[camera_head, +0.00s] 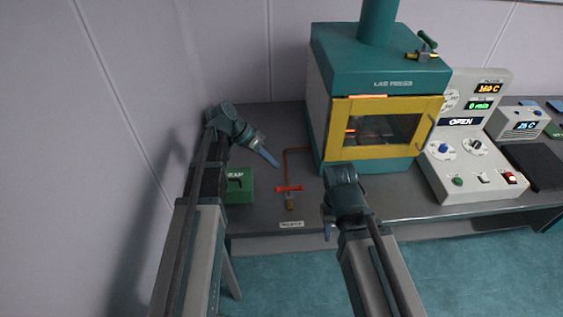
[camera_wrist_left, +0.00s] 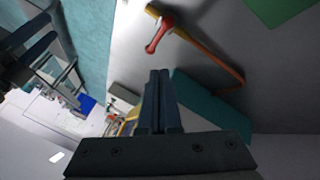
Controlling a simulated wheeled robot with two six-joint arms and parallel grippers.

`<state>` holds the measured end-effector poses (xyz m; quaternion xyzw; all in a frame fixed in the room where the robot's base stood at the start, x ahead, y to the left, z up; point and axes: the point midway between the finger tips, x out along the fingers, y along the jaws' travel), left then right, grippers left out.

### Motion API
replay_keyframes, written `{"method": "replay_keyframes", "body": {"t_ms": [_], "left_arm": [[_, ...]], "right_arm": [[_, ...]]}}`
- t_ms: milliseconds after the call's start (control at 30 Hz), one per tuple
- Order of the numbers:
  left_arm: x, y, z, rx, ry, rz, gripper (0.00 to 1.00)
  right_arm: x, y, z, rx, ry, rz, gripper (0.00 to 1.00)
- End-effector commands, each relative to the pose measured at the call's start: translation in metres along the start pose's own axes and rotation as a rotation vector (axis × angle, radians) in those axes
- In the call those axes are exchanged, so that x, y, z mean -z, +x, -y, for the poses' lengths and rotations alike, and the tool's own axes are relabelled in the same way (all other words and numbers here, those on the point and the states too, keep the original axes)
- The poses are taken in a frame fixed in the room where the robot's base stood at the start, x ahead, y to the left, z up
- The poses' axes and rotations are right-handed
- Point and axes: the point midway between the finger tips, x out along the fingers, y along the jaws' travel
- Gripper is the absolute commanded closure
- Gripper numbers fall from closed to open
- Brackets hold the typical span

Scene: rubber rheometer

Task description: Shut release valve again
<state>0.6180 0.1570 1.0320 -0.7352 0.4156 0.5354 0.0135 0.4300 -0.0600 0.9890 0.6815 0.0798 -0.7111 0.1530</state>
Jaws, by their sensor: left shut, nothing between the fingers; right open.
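The release valve has a red handle (camera_head: 289,188) above a brass-coloured outlet (camera_head: 290,203), at the end of a copper pipe (camera_head: 286,163). In the head view the handle lies crosswise to the outlet. The red handle (camera_wrist_left: 160,35) and the copper pipe (camera_wrist_left: 212,57) also show in the left wrist view. My left gripper (camera_head: 272,159) is shut and empty, behind and left of the handle and apart from it. Its fingers (camera_wrist_left: 158,80) are together in the wrist view. My right gripper (camera_head: 328,222) is open, pointing down right of the valve near the table's front edge.
A green box (camera_head: 239,186) stands left of the valve. The teal press (camera_head: 385,61) with a yellow-framed door (camera_head: 433,121) stands behind and right. A grey control panel (camera_head: 470,138) is further right. A small label (camera_head: 291,224) is on the table's front edge.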

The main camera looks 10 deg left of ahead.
Motion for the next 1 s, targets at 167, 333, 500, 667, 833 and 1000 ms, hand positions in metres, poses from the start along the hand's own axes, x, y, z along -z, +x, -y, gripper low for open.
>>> {"method": "replay_keyframes", "body": {"t_ms": [167,333,500,667,833,1000], "left_arm": [[0.002,-0.026,-0.001,0.000,-0.001,0.000,1.00],[0.001,-0.035,0.000,0.000,0.000,0.000,1.00],[0.000,-0.036,0.001,0.000,0.000,0.000,1.00],[0.000,-0.036,0.001,0.000,0.000,0.000,1.00],[0.000,-0.035,0.001,0.000,0.000,0.000,1.00],[0.000,-0.035,0.000,0.000,0.000,0.000,1.00]], "right_arm": [[-0.001,-0.022,-0.002,0.000,-0.001,0.000,0.55],[-0.002,-0.028,-0.003,0.000,-0.001,0.000,0.55],[-0.002,-0.028,-0.003,0.000,-0.001,0.000,0.55],[-0.002,-0.028,-0.003,0.000,-0.001,0.000,0.55],[-0.002,-0.028,-0.003,0.000,-0.001,0.000,0.55],[-0.002,-0.028,-0.003,0.000,-0.001,0.000,0.55]]}}
